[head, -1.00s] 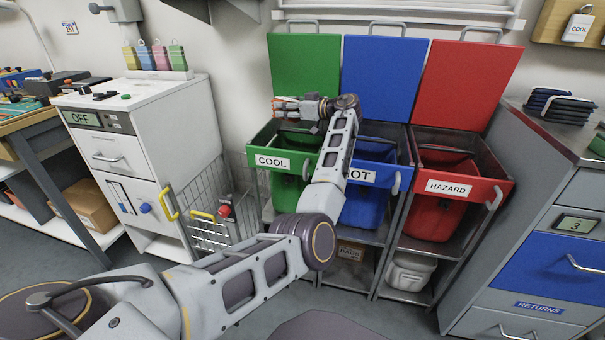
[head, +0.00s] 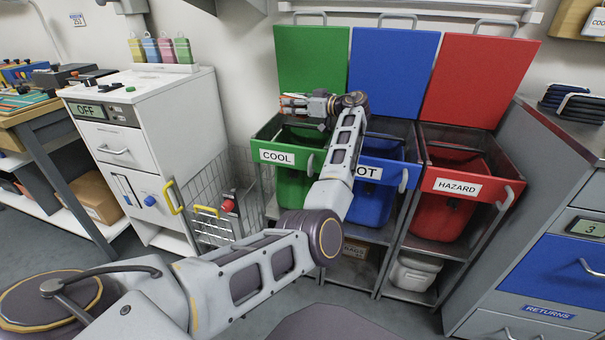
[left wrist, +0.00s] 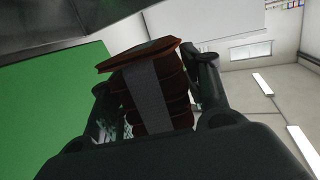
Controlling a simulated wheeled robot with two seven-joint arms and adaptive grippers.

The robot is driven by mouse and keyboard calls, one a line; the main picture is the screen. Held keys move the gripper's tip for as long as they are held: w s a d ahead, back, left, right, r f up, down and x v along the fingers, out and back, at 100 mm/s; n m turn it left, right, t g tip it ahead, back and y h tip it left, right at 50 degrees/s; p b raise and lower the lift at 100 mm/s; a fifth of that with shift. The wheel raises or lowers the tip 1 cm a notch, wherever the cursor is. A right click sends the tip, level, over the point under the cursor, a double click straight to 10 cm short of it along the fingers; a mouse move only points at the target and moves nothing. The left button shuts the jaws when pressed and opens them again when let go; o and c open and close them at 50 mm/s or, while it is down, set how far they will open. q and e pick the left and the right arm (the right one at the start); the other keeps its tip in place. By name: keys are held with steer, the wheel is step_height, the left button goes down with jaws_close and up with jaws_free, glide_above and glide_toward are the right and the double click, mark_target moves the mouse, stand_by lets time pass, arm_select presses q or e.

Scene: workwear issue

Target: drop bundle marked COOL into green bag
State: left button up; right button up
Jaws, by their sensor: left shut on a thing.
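My left gripper (head: 296,104) is above the back of the green bin, in front of its raised green lid. In the left wrist view it is shut on a dark red-brown folded bundle (left wrist: 177,98) with a grey band around it. I cannot read any marking on the bundle, and in the head view only small orange-brown bits show at the fingertips. The green bag (head: 292,190) hangs in the left bin frame, under a white label reading COOL (head: 277,157). The arm hides part of its opening. My right gripper is not in view.
The blue bag (head: 372,205) and red bag (head: 437,218) stand to the right, the red one labelled HAZARD. A wire basket (head: 215,200) and a white cabinet (head: 185,105) are to the left. A grey drawer unit (head: 530,200) is at the right.

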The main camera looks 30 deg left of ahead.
mark_target(295, 117)
arm_select(q)
steer(key=shift+f+b, duration=0.7)
steer(key=shift+f, duration=0.9)
steer(key=shift+f+b, duration=0.35)
steer(key=shift+f, duration=0.45)
steer(key=o, duration=1.2)
steer(key=shift+r, duration=5)
steer(key=shift+r, duration=0.1)
